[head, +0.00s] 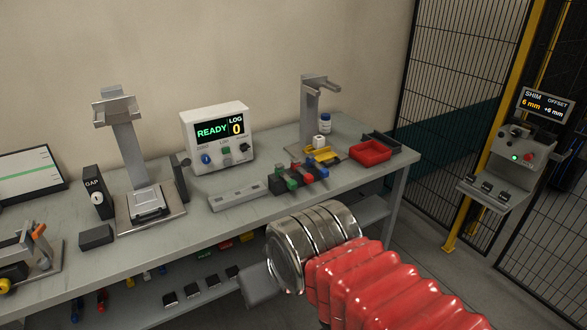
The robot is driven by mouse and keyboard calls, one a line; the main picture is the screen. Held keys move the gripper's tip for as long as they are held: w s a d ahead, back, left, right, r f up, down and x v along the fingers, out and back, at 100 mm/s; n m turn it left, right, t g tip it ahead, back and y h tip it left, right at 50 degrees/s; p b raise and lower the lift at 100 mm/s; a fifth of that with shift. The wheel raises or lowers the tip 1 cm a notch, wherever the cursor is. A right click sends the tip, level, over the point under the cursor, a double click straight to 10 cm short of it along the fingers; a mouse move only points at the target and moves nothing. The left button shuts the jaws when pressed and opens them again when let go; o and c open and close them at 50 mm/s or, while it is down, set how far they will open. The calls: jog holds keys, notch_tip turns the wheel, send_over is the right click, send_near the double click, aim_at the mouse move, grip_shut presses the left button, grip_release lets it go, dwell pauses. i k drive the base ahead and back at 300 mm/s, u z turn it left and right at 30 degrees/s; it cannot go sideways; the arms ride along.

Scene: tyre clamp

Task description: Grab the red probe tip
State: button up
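A dark rack (278,187) sits near the front edge of the bench, right of centre. It holds several small coloured pieces in green, red and blue. A red piece (307,177) sits in the rack between a green piece (291,184) and a blue piece (323,172); it looks like the red probe tip, but it is too small to make out its shape. My gripper (262,285) shows only as a grey block at the end of my arm, in front of and below the bench edge, apart from the rack. Its fingers are not clearly visible.
Behind the rack are a yellow tray (328,155), a red bin (370,153) and a grey stand (311,110). A box reading READY (216,139) stands left of them. A grey bar (236,195) lies left of the rack. A mesh fence (450,90) is at right.

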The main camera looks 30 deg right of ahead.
aim_at(295, 167)
jog(key=z, duration=0.05)
jog(key=i, duration=1)
jog(key=u, duration=0.05)
